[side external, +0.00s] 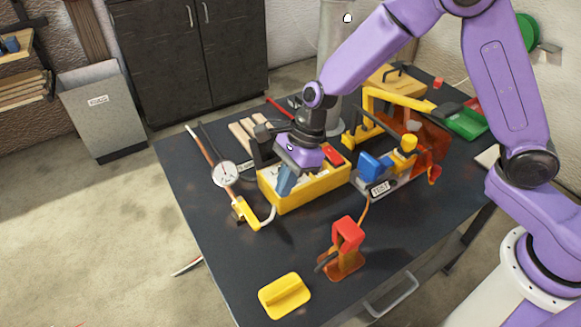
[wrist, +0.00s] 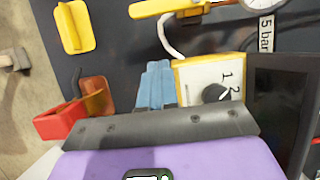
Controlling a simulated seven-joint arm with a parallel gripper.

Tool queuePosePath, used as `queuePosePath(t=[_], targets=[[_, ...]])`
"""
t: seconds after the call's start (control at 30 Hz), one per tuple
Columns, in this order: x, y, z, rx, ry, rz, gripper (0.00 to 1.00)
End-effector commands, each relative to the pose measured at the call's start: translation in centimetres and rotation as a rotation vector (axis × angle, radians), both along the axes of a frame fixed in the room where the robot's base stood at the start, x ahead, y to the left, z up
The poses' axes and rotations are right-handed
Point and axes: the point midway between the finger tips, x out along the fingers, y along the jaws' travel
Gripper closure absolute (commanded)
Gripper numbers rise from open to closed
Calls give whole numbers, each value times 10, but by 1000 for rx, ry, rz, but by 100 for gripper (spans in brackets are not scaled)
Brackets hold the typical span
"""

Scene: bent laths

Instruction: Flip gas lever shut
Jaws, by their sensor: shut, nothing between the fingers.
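A yellow lever (side external: 244,211) sits on a copper pipe beside a round pressure gauge (side external: 226,174), at the left of the table; I take it as the gas lever. In the wrist view the yellow lever (wrist: 165,7) is at the top edge, partly cut off, near a "5 bar" label (wrist: 267,33). My gripper (side external: 283,188) is over the front left of a yellow control box (side external: 310,191), right of the lever and apart from it. Its blue fingers (wrist: 155,75) are together and empty, pointing toward the table.
The box has a black dial (wrist: 217,93). A red-topped orange stand (side external: 346,245) and a yellow handled block (side external: 285,296) are at the front. A "TEST" fixture (side external: 382,188) stands to the right. The dark table (side external: 230,262) is clear at front left.

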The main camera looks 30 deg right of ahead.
Motion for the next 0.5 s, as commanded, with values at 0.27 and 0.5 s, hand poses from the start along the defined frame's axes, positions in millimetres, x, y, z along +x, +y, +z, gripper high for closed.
queuePosePath(t=[0.27, 0.5], targets=[[0, 25, -30, 1, -2, 5, 100], [0, 48, -29, 0, -1, 2, 100]])
